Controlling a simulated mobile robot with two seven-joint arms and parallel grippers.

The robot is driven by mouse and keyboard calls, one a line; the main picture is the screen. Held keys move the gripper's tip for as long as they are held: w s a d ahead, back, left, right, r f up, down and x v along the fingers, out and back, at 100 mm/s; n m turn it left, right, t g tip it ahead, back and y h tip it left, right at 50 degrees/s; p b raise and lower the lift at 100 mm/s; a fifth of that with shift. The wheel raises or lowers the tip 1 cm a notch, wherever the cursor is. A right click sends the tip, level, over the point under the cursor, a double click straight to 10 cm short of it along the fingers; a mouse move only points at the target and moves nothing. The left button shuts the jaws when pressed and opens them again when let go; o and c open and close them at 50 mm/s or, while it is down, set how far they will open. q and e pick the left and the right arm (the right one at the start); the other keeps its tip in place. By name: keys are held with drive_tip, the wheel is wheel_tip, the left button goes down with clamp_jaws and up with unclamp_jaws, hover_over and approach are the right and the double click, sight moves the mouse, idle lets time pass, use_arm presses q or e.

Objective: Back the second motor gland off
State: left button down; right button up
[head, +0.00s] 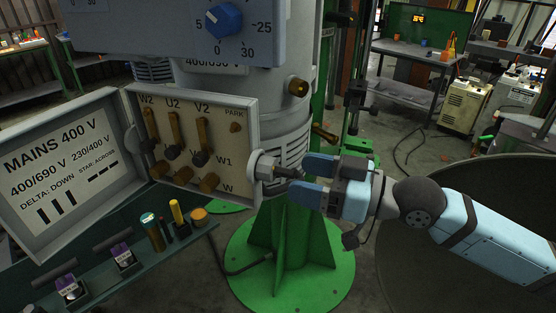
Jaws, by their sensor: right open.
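A grey hex gland (263,168) sticks out of the right wall of the open motor terminal box (247,110), with a dark narrow end (288,172) pointing right. My right gripper (300,177) comes in from the right. Its two blue fingers are open, one above and one below the tip of this dark end. I cannot tell whether they touch it. Another rounded grey fitting (131,138) shows at the box's left wall, partly hidden by the lid. My left gripper is not in view.
The box lid (62,165) hangs open at the left, with a wiring label. Brass links (175,132) and terminals sit inside the box. Below, a dark green tray (190,233) holds several small tools. Brass fittings (298,87) jut from the motor. The green column base (325,270) stands below.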

sight(278, 167)
drive_tip(key=shift+p+x, duration=0.55)
drive_tip(key=shift+x, duration=2.1)
drive_tip(key=shift+c, duration=0.5)
drive_tip(key=c, duration=0.8)
